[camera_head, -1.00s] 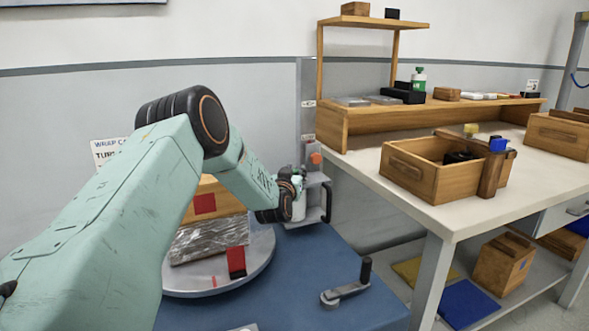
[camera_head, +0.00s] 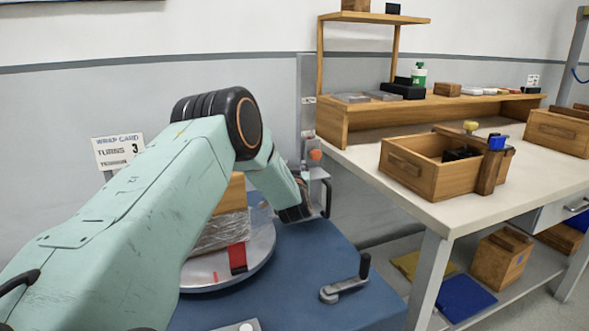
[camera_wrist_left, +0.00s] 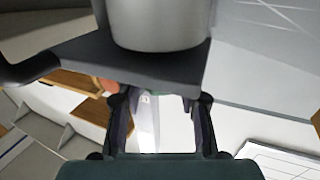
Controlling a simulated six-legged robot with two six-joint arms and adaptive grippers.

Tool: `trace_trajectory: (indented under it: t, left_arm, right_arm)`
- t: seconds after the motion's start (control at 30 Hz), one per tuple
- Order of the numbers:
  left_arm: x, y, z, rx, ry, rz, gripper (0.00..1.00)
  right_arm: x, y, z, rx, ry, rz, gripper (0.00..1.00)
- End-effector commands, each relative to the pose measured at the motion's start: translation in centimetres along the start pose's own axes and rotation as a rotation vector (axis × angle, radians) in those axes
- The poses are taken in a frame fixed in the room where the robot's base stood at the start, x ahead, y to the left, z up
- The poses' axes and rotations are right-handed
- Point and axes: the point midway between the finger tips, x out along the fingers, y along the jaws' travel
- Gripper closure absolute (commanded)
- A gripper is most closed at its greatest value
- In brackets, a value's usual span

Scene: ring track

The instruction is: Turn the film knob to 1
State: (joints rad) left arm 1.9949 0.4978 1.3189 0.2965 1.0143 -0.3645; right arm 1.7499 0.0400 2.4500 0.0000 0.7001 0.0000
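An orange knob-like part (camera_head: 315,154) sits on the grey upright of the wrapping station; I cannot read a dial on it or tell whether it is the film knob. My left arm reaches toward the station, and its wrist hides most of the carriage. In the left wrist view my left gripper (camera_wrist_left: 160,112) is open and empty, its two fingers apart below a grey plate (camera_wrist_left: 140,68) carrying a pale cylinder (camera_wrist_left: 158,25). An orange part (camera_wrist_left: 107,86) shows just left of the fingers, partly hidden by the plate. My right gripper is not in view.
A film-wrapped load (camera_head: 221,231) with a red patch stands on the turntable (camera_head: 257,264). A crank (camera_head: 345,287) sits on the blue base. A wrap card (camera_head: 119,151) shows "TURNS 3". A workbench (camera_head: 440,211) with a wooden box (camera_head: 432,176) stands at right.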

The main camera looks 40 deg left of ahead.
Motion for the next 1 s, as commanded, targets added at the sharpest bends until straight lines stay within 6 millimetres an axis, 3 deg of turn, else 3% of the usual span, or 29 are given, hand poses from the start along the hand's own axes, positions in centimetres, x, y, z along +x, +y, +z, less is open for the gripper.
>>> trace_trajectory:
  t: [0.13, 0.53, 1.0]
  left_arm:
    - [0.0, 0.0, 0.0, 0.0, -0.001, 0.0, 0.48]
    - [-0.4, 0.0, 0.1, 0.0, -0.002, 0.001, 0.48]
    - [-6.8, 0.1, 0.1, -0.001, -0.004, 0.002, 0.48]
  right_arm:
    - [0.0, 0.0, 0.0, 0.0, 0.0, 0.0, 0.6]
    - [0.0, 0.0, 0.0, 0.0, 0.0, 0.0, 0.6]
    - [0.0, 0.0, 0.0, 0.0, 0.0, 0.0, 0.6]
